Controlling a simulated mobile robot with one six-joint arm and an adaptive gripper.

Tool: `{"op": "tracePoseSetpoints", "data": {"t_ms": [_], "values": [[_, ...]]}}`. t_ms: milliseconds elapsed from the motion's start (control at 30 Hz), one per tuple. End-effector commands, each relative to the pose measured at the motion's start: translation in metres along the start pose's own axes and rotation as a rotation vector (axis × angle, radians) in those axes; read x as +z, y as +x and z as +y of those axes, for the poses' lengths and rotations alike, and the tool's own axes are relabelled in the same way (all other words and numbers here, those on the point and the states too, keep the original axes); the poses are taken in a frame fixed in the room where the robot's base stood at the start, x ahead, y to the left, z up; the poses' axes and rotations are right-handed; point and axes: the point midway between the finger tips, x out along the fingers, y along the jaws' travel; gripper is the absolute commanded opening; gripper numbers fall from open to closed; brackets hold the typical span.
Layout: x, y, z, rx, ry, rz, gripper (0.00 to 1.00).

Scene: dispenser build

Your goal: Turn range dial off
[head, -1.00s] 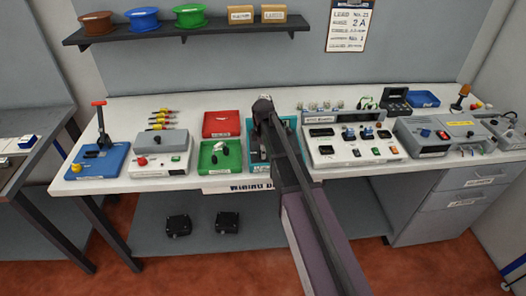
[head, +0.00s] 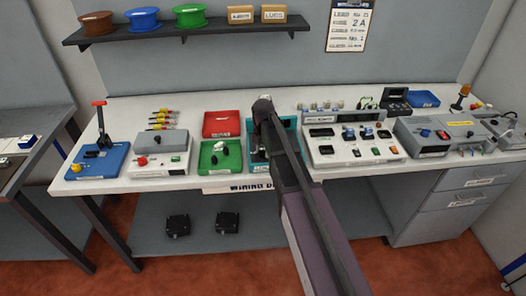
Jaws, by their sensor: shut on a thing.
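A teal tray (head: 251,124) stands at the middle of the bench, with a dark object (head: 258,155) partly visible in it. My arm passes in front of the tray and covers much of it. My gripper is hidden behind my own arm, so its fingers and whatever they touch do not show. I cannot make out the range dial; no dial on the tray's contents is visible from here.
A grey test panel (head: 326,157) with displays and switches stands close right of my arm. A green tray (head: 207,165) and a red tray (head: 217,133) lie close to the left. A shelf with spools hangs above the bench (head: 120,196).

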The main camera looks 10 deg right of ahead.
Motion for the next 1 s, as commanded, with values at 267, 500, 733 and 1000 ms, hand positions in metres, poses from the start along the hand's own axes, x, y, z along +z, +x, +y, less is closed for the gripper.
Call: {"op": "tracePoseSetpoints", "data": {"t_ms": [267, 500, 733, 1000], "values": [[-0.0013, 0.0005, -0.0013, -0.003, -0.033, 0.002, 0.02], [-0.0013, 0.0005, -0.0014, -0.003, -0.032, 0.002, 0.02], [-0.0009, 0.0003, -0.0010, -0.002, -0.031, 0.002, 0.83], [-0.0004, 0.0001, -0.0005, -0.001, -0.030, 0.001, 0.83]]}}
